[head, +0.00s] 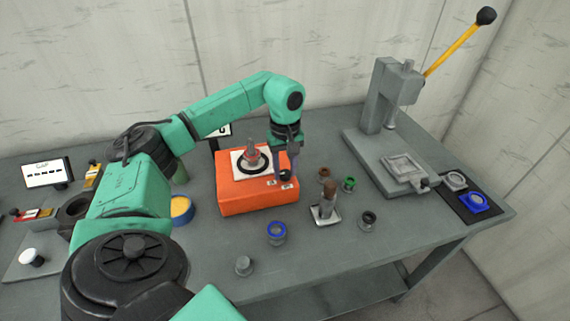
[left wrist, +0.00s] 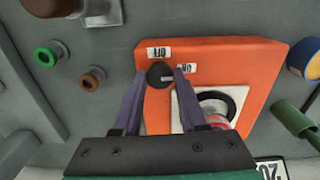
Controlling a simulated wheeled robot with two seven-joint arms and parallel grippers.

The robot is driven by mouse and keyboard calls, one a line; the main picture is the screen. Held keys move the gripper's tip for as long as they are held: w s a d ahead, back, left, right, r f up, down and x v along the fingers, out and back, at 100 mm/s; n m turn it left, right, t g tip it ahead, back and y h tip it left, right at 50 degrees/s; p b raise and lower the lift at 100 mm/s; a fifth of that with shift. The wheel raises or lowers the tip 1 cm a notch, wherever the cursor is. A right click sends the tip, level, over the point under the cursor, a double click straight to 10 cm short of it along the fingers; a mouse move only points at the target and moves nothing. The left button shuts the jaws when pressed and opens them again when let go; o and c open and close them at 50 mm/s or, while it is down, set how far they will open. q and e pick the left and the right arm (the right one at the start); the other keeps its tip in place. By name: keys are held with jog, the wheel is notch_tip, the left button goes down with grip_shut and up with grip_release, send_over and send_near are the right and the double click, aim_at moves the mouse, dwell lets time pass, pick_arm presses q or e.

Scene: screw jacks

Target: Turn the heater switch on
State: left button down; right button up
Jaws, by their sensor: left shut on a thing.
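The heater (head: 255,202) is an orange box with a white top plate and a dark ring, standing mid-table. Its switch is a round black knob (left wrist: 160,73) near one corner of the top. In the left wrist view, an "OFF" label (left wrist: 159,52) and an "ON" label (left wrist: 184,69) sit beside the knob. My left gripper (head: 287,170) reaches down onto this corner, its two purple fingers on either side of the knob, shut on it. I cannot tell clearly which label the knob points to. My right gripper is not in view.
A part with a red collar (head: 252,157) stands on the heater's plate. To the right are a brown-topped piece on a small plate (head: 325,211) and several small rings. A grey press (head: 388,125) with a yellow lever stands at the back right. The front table edge is mostly clear.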

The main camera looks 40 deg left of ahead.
aim_at(285, 172)
pick_arm(q)
jog(key=shift+w+r+m, duration=0.1)
jog(key=shift+r+m, duration=0.15)
jog(key=shift+m, duration=0.15)
jog(key=shift+c, duration=2.2)
grip_release()
jog(key=shift+f, duration=0.1)
notch_tip(285, 172, up, 7)
jog(key=shift+r+b, duration=0.1)
jog(key=shift+b, duration=0.4)
notch_tip(285, 172, up, 7)
jog(key=p, duration=0.3)
jog(key=shift+s+r, duration=0.2)
